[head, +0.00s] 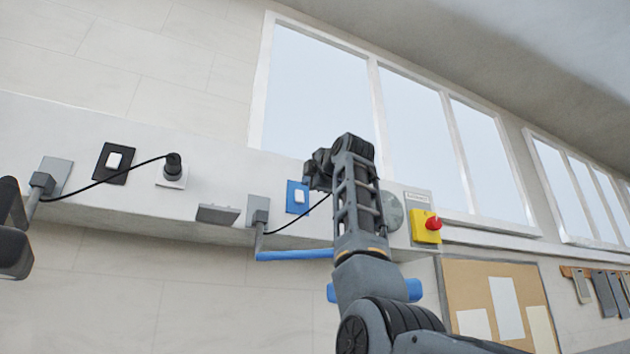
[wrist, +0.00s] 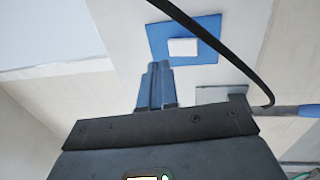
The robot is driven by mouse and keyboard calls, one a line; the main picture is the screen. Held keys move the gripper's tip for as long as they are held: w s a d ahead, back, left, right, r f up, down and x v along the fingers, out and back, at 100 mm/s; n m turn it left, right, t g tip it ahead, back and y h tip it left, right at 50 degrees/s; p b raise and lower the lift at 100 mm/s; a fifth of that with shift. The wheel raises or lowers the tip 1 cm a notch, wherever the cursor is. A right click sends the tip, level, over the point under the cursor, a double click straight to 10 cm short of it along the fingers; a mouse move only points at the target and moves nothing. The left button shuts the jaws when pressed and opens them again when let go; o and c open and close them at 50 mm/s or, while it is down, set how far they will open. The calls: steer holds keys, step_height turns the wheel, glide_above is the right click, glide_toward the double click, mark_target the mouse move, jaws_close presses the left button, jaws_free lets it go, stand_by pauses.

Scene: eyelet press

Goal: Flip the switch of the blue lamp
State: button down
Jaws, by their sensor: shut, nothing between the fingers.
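The blue switch plate (head: 291,206) with a white rocker (head: 299,197) is on the pale wall panel, left of my arm in the head view. In the wrist view the blue plate (wrist: 158,45) and its white rocker (wrist: 183,47) lie just beyond my fingertips, slightly right of them. My gripper (wrist: 157,68) is shut and empty, with its tips at or near the plate's lower left edge; I cannot tell whether they touch. A blue tubular lamp arm (head: 293,255) reaches out from a grey wall box (head: 257,210) beside the plate. The lamp's head is not clearly seen.
A black cable (wrist: 200,32) crosses in front of the plate. A black switch plate (head: 105,174), a black plug (head: 173,163) and a grey bracket (head: 217,214) are to the left. A yellow box with a red button (head: 433,223) is right of my arm.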

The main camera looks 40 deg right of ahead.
steer(key=s+a+r+b, duration=0.2)
steer(key=s+b, duration=0.1)
steer(key=s, duration=0.6)
steer(key=shift+s+a, duration=0.3)
steer(key=shift+f, duration=0.1)
